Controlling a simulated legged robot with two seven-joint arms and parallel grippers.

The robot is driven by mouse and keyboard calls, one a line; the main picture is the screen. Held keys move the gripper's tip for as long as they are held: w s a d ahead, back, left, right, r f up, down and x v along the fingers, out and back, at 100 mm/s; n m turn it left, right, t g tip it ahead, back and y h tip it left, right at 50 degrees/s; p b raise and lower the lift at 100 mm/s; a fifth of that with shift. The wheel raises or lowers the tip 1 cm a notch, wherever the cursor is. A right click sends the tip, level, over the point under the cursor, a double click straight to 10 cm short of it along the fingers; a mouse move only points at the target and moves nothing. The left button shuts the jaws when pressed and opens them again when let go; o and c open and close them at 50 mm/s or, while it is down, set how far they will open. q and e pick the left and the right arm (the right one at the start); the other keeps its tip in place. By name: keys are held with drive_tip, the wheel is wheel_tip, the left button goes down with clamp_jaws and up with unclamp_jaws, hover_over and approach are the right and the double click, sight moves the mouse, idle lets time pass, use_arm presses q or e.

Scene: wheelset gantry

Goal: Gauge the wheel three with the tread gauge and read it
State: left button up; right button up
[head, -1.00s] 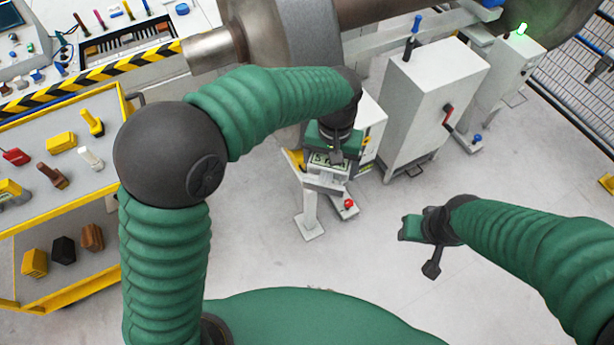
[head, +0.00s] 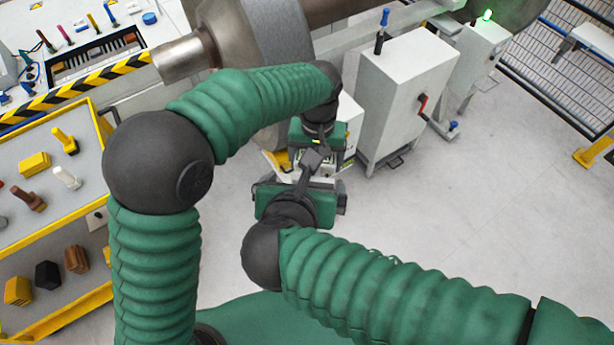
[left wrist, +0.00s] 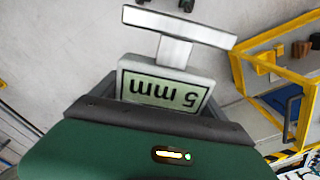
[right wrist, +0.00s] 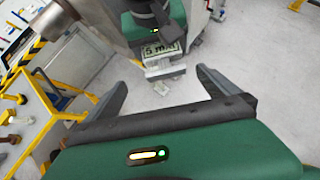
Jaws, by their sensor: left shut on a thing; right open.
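My left gripper (head: 313,148) is shut on the tread gauge. In the left wrist view the gauge (left wrist: 165,82) is a light grey block with a T-shaped bar and a display, upside down there, reading "5 mm". The right wrist view shows the gauge (right wrist: 163,58) with the same reading. My right gripper (head: 298,192) is open and empty, close in front of the gauge and apart from it; in the head view it hides most of the gauge. A large grey metal wheel (head: 268,35) stands behind my left arm. No wheel number is legible.
A yellow-framed trolley (head: 100,135) with several coloured blocks stands at the left. A white cabinet (head: 405,85) with a red-handled switch stands right of the grippers, with a green-lit box (head: 483,50) behind it. The floor (head: 470,215) at the right is clear.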

use_arm(q)
drive_tip(key=shift+a, duration=0.2)
use_arm(e)
drive_tip(key=x, duration=1.1)
drive_tip(key=shift+w+a+f, duration=0.1)
drive_tip(key=shift+a+f, duration=0.1)
drive_tip(key=shift+f, duration=0.05)
use_arm(q)
drive_tip(key=shift+d, duration=0.1)
use_arm(e)
drive_tip(key=shift+d, duration=0.1)
use_arm(q)
drive_tip(key=shift+d, duration=0.1)
use_arm(e)
drive_tip(key=shift+d, duration=0.1)
drive_tip(key=shift+c, duration=0.4)
drive_tip(key=shift+c, duration=1.4)
drive_tip(key=shift+a, duration=0.25)
drive_tip(key=c, duration=1.2)
use_arm(q)
drive_tip(key=o, duration=1.7)
use_arm(e)
drive_tip(key=shift+r, duration=0.1)
drive_tip(key=shift+c, duration=0.8)
use_arm(q)
drive_tip(key=shift+r, duration=0.15)
